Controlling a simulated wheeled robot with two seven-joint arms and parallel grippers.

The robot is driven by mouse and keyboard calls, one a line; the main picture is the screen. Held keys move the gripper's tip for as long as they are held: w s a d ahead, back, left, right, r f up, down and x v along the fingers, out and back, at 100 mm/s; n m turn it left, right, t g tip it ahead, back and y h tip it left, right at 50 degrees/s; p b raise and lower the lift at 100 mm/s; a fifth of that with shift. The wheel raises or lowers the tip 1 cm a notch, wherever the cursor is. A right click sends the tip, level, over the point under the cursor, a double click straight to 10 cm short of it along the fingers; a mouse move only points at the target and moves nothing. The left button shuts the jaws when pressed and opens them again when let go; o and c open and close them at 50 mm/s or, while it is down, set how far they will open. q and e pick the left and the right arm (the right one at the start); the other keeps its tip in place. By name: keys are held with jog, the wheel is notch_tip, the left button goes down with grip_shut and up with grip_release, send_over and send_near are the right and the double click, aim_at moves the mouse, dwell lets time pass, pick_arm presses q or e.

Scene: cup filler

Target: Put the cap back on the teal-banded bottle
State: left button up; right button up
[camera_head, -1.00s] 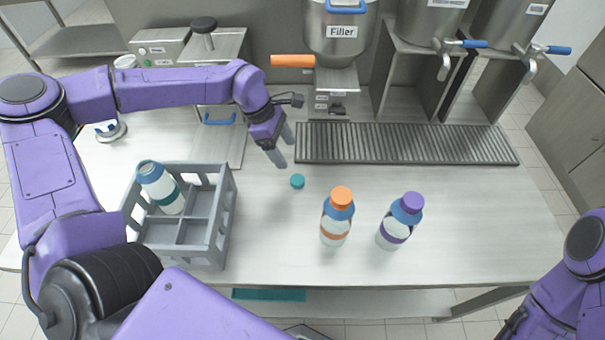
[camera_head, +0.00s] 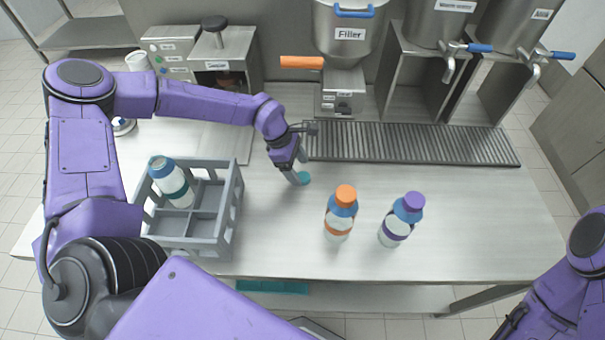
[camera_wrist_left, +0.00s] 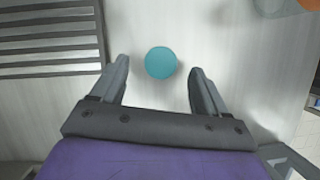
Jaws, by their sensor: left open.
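The teal cap (camera_head: 304,178) lies on the table, and in the left wrist view the teal cap (camera_wrist_left: 160,63) shows between and just past the fingertips. My left gripper (camera_head: 299,180) is open and low over the table at the cap, partly covering it in the head view. The left gripper (camera_wrist_left: 160,75) has a finger on each side of the cap with gaps. The teal-banded bottle (camera_head: 171,183) stands tilted in the back left compartment of the grey crate (camera_head: 226,225). Its blue top shows no teal cap. My right gripper is not in view; only part of the right arm shows.
An orange-capped bottle (camera_head: 341,213) and a purple-capped bottle (camera_head: 402,219) stand right of the cap. A drain grate (camera_head: 420,144) lies behind, below the Filler tank (camera_head: 348,50). The table between the crate and the orange-capped bottle is clear apart from the cap.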

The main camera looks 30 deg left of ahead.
pick_arm(q)
jog(key=shift+x, duration=1.25)
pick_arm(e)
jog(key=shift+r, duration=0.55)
pick_arm(q)
jog(key=c, duration=1.1)
jog(key=shift+r, duration=0.5)
jog(key=s+r+b, duration=0.1)
jog(key=s+r, duration=0.3)
jog(key=r, duration=0.3)
jog(key=shift+s+a+r, duration=0.15)
jog(key=shift+a+r, duration=0.1)
jog(key=shift+a, duration=0.1)
jog(key=s+r, duration=0.1)
jog(key=s, duration=0.2)
jog(key=s+a+r, duration=0.1)
jog(key=s+r, duration=0.1)
jog(key=s, duration=0.1)
jog(key=s+a+r, duration=0.1)
jog(key=s, duration=0.2)
jog(key=shift+s+r, duration=0.25)
jog(key=shift+s, duration=0.1)
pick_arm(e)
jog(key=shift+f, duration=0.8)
